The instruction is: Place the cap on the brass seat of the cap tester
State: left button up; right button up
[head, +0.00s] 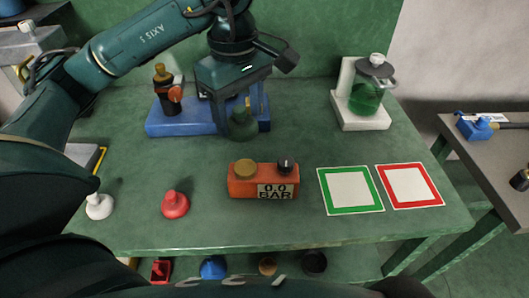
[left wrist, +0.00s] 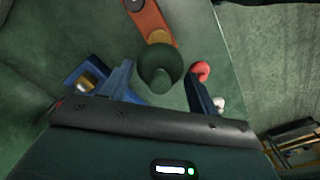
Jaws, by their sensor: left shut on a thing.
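A dark green cap (head: 242,126) with a knob on top is held in my left gripper (head: 241,108), between its two blue fingers. The cap also shows in the left wrist view (left wrist: 160,70). The cap tester (head: 262,188) is an orange box with a 0.0 BAR display and a black knob. Its round brass seat (head: 244,168) is on the left of its top and looks bare. In the head view the cap appears beyond the seat, apart from it. In the left wrist view the cap lies just below the brass seat (left wrist: 158,37). My right gripper is out of view.
A red cap (head: 175,204) and a white cap (head: 99,206) stand left of the tester. Green-framed (head: 350,209) and red-framed (head: 409,206) squares lie to its right. A blue stand (head: 180,128) with a dark bottle and a jar holder (head: 361,119) stand behind.

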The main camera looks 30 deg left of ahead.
aim_at(245, 166)
pick_arm(q)
jog(key=shift+d+f, duration=0.1)
jog(key=shift+f, duration=0.05)
notch_tip(245, 166, down, 5)
jog(key=shift+f, duration=0.1)
jog(key=shift+c, duration=0.7)
notch_tip(245, 166, down, 4)
jog(key=shift+r, duration=0.2)
jog(key=shift+f, duration=0.35)
jog(key=shift+f, duration=0.1)
jog(key=shift+f+b, duration=0.15)
jog(key=shift+b, duration=0.15)
jog(key=shift+f, duration=0.15)
jog(key=shift+f+b, duration=0.25)
jog(key=shift+b, duration=0.3)
